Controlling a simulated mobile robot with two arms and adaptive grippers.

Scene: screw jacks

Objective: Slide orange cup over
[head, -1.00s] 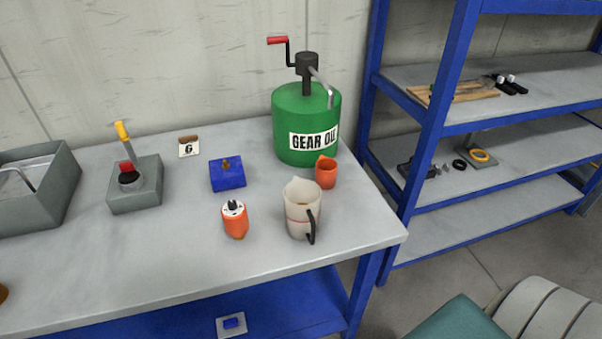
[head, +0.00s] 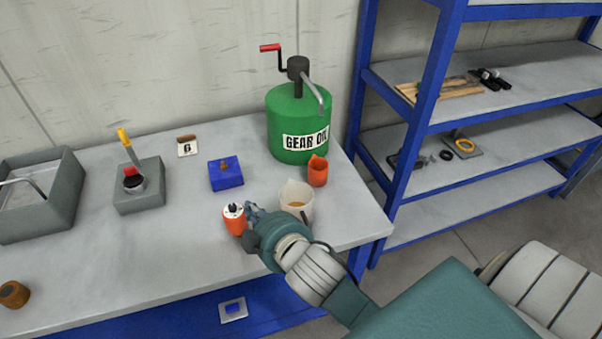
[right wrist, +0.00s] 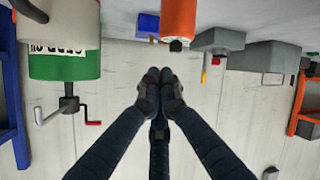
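The orange cup (head: 317,171) stands upright on the bench in the head view, beside the foot of the green gear oil drum (head: 290,113). My right gripper (head: 252,209) is low over the bench front, between an orange canister with a white top (head: 233,219) and a translucent measuring jug (head: 297,194). In the right wrist view its fingers (right wrist: 160,82) meet with nothing visible between them. That view is upside down and shows the canister (right wrist: 178,18) beyond the tips and the drum (right wrist: 63,67) at left. Whether the gripper touches the canister is unclear. My left gripper is not in view.
A blue block (head: 225,176), a small card (head: 187,147), a grey box with a yellow-handled lever (head: 138,194) and a grey bin (head: 38,190) stand on the bench. A brown knob (head: 13,294) lies front left. Blue shelving (head: 455,110) stands right. The bench's front middle is clear.

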